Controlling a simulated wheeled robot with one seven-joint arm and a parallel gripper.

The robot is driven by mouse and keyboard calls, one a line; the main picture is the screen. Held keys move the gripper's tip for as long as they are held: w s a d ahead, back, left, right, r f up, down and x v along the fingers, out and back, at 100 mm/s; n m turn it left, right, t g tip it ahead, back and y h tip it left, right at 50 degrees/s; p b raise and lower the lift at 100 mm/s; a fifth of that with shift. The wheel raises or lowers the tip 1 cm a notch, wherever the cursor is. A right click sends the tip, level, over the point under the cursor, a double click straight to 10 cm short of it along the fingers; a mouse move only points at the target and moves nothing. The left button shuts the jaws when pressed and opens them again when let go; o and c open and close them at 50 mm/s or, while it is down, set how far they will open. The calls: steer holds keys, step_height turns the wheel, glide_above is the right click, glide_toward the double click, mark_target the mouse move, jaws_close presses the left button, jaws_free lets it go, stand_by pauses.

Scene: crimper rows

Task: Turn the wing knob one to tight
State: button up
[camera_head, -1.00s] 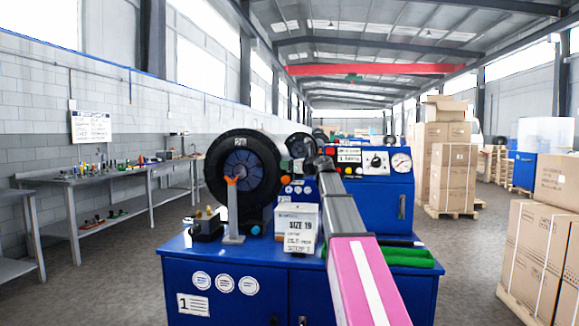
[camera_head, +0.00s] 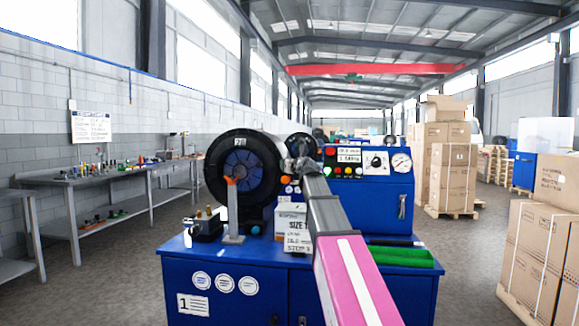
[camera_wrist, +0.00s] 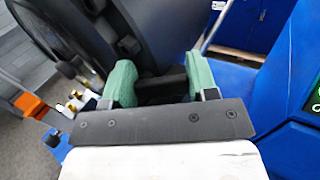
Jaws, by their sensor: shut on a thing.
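My gripper (camera_wrist: 162,82) shows in the wrist view with two green fingertips. They are apart, with a dark bar between them that they clasp; it appears to be the wing knob (camera_wrist: 168,86), though its shape is mostly hidden. In the head view my arm reaches forward to the blue crimper machine (camera_head: 375,205), its end beside the big black round crimping head (camera_head: 213,180). The wing knob is hidden there behind my arm. I cannot tell how far it is turned.
The control box carries a round dial gauge (camera_head: 402,163) and a black selector (camera_head: 376,162). An orange-tipped grey post (camera_head: 233,212) stands at the left. Cartons (camera_head: 545,255) stand at the right.

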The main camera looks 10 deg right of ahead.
steer(key=shift+m+h, duration=0.3)
steer(key=shift+h, duration=0.2)
steer(key=o, duration=0.9)
steer(key=s, duration=0.3)
steer(key=s+d, duration=0.1)
steer(key=s, duration=0.3)
steer(key=s+d, duration=0.1)
steer(key=s, duration=0.2)
steer(key=shift+s, duration=0.3)
